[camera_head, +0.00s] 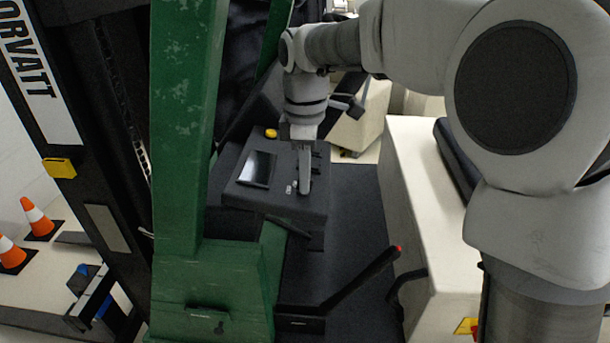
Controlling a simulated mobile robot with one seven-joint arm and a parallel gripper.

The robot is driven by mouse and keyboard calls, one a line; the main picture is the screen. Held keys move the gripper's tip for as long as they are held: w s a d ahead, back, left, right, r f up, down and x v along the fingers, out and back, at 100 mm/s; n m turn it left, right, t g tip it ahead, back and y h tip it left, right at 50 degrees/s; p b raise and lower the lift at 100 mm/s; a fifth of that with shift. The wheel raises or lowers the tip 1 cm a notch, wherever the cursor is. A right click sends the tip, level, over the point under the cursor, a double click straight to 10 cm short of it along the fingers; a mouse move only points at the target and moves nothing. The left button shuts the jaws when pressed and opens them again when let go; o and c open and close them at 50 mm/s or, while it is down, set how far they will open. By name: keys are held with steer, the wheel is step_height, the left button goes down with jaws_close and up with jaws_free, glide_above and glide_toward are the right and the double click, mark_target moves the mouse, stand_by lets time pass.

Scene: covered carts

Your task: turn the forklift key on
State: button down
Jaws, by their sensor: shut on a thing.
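The forklift's dark control console (237,190) stands in the middle of the view, with a screen (257,169) set in its top. My gripper (304,188) points down at the console's right side, its fingers at the top surface. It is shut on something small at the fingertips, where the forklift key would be. The key itself is hidden by the fingers, so I cannot tell its angle. A small light label (289,188) shows just left of the fingertips.
A green pillar (185,130) rises left of the console. A yellow button (271,133) sits at the console's back. A lever with a red tip (365,277) slants up in front. A cream body panel (412,190) is to the right. Orange cones (37,217) stand far left.

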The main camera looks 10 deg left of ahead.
steer(key=shift+r+m+p, duration=0.15)
steer(key=shift+m+p, duration=0.15)
steer(key=shift+p, duration=0.1)
steer(key=shift+m+p, duration=0.5)
steer(key=shift+p, duration=0.1)
steer(key=m+g+p, duration=0.1)
steer(key=m+p, duration=0.1)
steer(key=m, duration=0.1)
steer(key=shift+w+r+p, duration=0.1)
steer(key=shift+p, duration=0.2)
steer(key=m+p, duration=0.2)
steer(key=m, duration=0.1)
steer(key=shift+m+g+y, duration=0.3)
steer(key=shift+m+g, duration=0.1)
steer(key=shift+w+d+m+p, duration=0.1)
steer(key=shift+m+p, duration=0.5)
steer(key=shift+m, duration=1)
steer(key=shift+f+y, duration=0.2)
steer(key=shift+y, duration=0.1)
steer(key=c, duration=1)
jaws_free()
steer(key=shift+o, duration=0.2)
